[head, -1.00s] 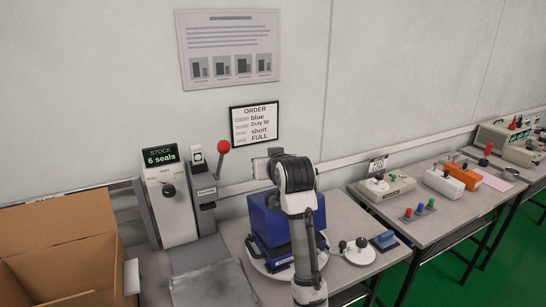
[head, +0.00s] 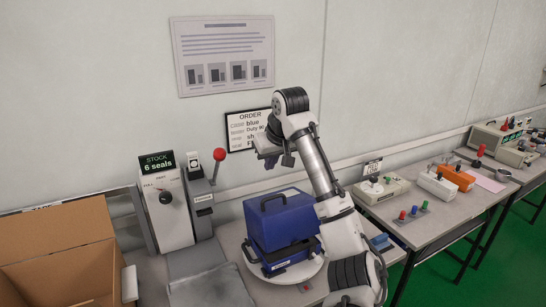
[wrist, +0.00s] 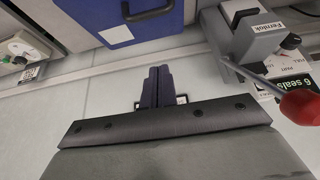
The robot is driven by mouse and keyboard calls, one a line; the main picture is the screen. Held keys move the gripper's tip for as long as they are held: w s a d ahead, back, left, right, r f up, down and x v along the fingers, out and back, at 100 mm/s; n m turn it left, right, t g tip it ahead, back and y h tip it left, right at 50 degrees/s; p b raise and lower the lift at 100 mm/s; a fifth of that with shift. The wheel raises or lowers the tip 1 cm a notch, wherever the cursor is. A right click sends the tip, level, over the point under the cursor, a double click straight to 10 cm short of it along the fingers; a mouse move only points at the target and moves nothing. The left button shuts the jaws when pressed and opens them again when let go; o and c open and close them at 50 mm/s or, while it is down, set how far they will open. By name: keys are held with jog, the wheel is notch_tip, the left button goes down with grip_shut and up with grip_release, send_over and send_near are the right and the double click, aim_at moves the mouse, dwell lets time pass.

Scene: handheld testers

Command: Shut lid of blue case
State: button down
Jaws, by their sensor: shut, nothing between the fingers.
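The blue case (head: 288,218) stands on a white round turntable (head: 310,270) on the bench in the head view. Its upper part carries a dark handle and sits over a lower body (head: 285,256) that juts out at the left and front. I cannot tell whether the lid is fully down. In the wrist view a blue face of the case with the handle (wrist: 148,12) shows at the top edge. My gripper (head: 272,160) is above the case, near the wall, touching nothing visible. Its dark fingers (wrist: 155,82) are together and empty.
A red-knobbed lever (head: 219,155) and the stock dial box (head: 168,205) stand left of the case. An open cardboard box (head: 60,250) is at far left. The order sign (head: 238,130) hangs behind my gripper. Testers (head: 382,188) stand on the right-hand table.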

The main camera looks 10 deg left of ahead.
jog(key=p, duration=0.2)
send_over(271, 206)
jog(key=w+a, duration=0.2)
notch_tip(271, 206, down, 5)
jog(key=shift+s+d+f+p, duration=0.35)
jog(key=shift+s+d+f, duration=0.55)
jog(key=shift+d+f, duration=0.05)
jog(key=shift+s+d+f, duration=0.1)
jog(key=shift+s+f, duration=0.15)
jog(key=shift+f, duration=0.1)
